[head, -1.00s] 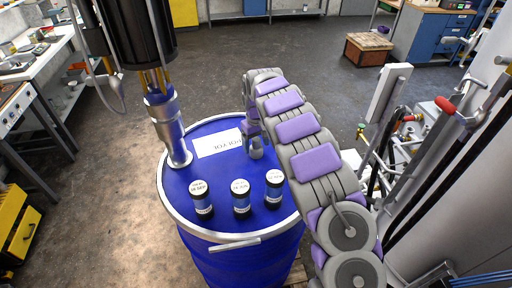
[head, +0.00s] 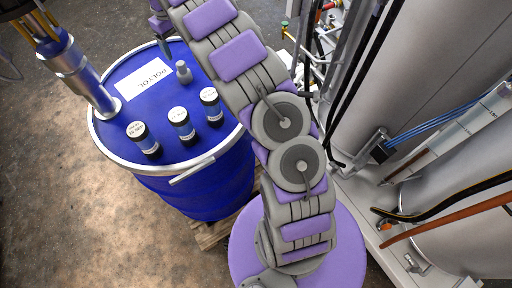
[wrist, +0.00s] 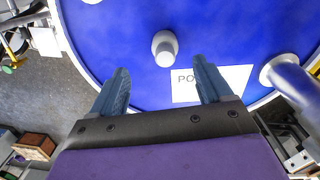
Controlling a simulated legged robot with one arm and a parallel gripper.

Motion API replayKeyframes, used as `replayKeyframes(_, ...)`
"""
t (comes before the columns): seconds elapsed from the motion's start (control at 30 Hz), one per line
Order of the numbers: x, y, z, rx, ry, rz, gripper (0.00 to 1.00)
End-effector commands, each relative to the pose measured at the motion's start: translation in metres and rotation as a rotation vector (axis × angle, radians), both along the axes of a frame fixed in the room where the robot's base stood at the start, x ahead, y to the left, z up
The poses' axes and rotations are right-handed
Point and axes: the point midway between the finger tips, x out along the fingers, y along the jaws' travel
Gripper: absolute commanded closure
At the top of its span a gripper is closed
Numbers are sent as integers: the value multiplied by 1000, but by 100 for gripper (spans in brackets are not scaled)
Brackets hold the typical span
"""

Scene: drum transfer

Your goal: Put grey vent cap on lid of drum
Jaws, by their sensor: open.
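The grey vent cap (head: 183,73) stands upright on the blue lid (head: 112,118) of the drum, to the right of the white POLYOL label. In the wrist view, the cap (wrist: 164,47) shows just beyond the fingertips, apart from both fingers. My gripper (wrist: 160,65) is open and empty above the lid, with its two blue-grey fingers spread.
A metal pump tube (head: 88,82) rises from the lid's left side. White tanks (head: 440,110) with hoses stand at the right. Open floor (head: 70,210) lies at the front left.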

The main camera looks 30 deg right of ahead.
Motion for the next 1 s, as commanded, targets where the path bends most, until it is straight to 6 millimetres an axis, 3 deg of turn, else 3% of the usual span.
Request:
replayKeyframes(0.43,-83,-20,55,-65,19,-150,21)
replayKeyframes(1.0,-219,-23,89,-67,51,-288,21)
